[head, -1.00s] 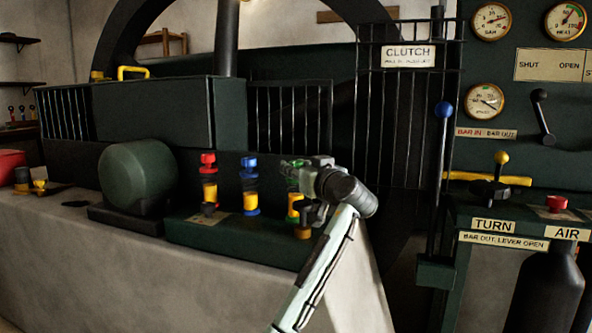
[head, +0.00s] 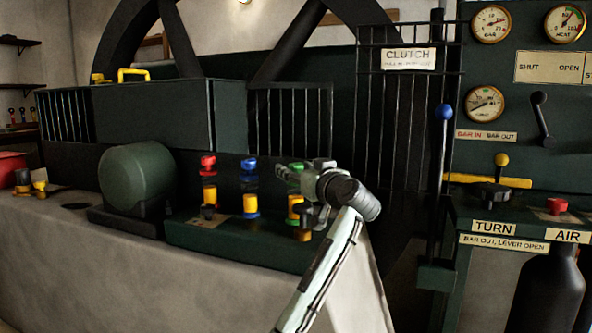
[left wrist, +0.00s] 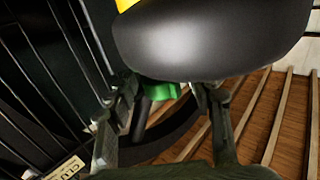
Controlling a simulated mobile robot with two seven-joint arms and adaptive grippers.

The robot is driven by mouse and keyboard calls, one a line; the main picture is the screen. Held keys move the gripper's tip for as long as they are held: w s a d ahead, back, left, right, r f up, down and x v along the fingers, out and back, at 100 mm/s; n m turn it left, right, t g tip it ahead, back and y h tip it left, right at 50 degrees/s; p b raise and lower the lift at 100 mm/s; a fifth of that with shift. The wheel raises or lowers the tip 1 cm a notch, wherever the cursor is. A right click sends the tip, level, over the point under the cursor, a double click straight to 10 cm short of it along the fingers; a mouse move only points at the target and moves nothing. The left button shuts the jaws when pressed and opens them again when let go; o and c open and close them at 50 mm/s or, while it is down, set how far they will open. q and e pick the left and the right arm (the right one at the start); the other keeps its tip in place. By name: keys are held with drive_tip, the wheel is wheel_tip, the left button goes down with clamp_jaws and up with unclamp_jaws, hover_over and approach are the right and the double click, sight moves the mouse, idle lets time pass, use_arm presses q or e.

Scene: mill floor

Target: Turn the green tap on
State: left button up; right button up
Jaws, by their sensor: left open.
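The green tap (head: 296,165) tops the rightmost of three yellow-bodied fittings on the dark green bench unit. My left gripper (head: 284,172) is at this tap, its arm rising from below, and partly covers the fitting. In the left wrist view, the green tap (left wrist: 165,91) shows between the two spread fingers of my left gripper (left wrist: 164,95). The gripper is open; I cannot tell whether a finger touches the tap. A large dark rounded body (left wrist: 215,40) hides part of that view. My right gripper is not in view.
Beside it stand the blue-topped fitting (head: 250,190) and the red-topped fitting (head: 208,185). A dark green cylinder (head: 138,178) lies to the left. A barred guard (head: 405,125) and blue-knobbed lever (head: 444,112) stand to the right. A large spoked wheel (head: 272,68) is behind.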

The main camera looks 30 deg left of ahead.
use_arm(q)
drive_tip(key=v, duration=1.1)
drive_tip(key=shift+d, duration=0.25)
drive_tip(key=shift+s+f, duration=0.1)
drive_tip(key=shift+s, duration=0.05)
